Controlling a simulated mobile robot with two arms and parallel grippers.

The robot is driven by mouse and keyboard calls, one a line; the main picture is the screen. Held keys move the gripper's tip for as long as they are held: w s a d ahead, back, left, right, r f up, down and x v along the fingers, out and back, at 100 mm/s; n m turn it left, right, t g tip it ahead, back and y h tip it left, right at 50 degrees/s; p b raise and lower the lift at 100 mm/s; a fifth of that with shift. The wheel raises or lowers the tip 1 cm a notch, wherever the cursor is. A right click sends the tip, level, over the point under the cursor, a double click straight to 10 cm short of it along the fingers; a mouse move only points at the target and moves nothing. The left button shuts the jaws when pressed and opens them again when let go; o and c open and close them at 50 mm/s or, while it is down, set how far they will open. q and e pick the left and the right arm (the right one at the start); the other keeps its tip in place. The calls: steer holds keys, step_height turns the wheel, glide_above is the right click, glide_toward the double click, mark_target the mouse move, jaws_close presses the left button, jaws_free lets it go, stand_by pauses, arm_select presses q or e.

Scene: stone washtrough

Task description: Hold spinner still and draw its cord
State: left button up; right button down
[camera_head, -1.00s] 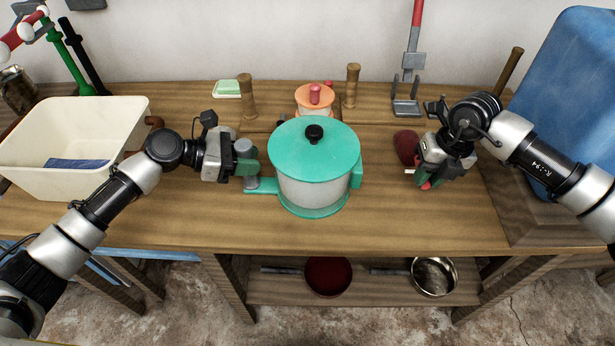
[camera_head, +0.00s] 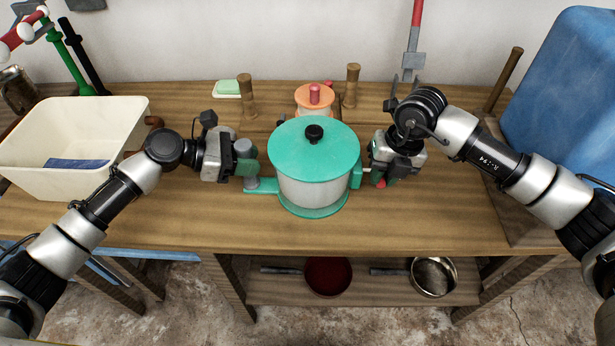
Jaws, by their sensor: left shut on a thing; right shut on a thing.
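The spinner (camera_head: 312,190) stands upright mid-table, with a teal lid, black knob, pale bowl and teal base. A teal arm with a grey post (camera_head: 251,183) sticks out on its left. My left gripper (camera_head: 246,168) is shut on that post. A teal housing (camera_head: 356,174) sits on the spinner's right side. A short pale cord (camera_head: 367,170) spans the small gap from it to my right gripper (camera_head: 382,177). My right gripper is shut on a small red pull (camera_head: 380,183), mostly hidden by the fingers.
A cream basin (camera_head: 70,180) stands at the left and a blue container (camera_head: 565,100) at the right. An orange-lidded pot (camera_head: 314,98) and wooden pegs (camera_head: 352,85) stand behind the spinner. Pans (camera_head: 328,276) lie on the shelf below. The table front is clear.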

steer(key=shift+d, duration=4.7)
steer(key=shift+a, duration=4.7)
steer(key=shift+d, duration=4.65)
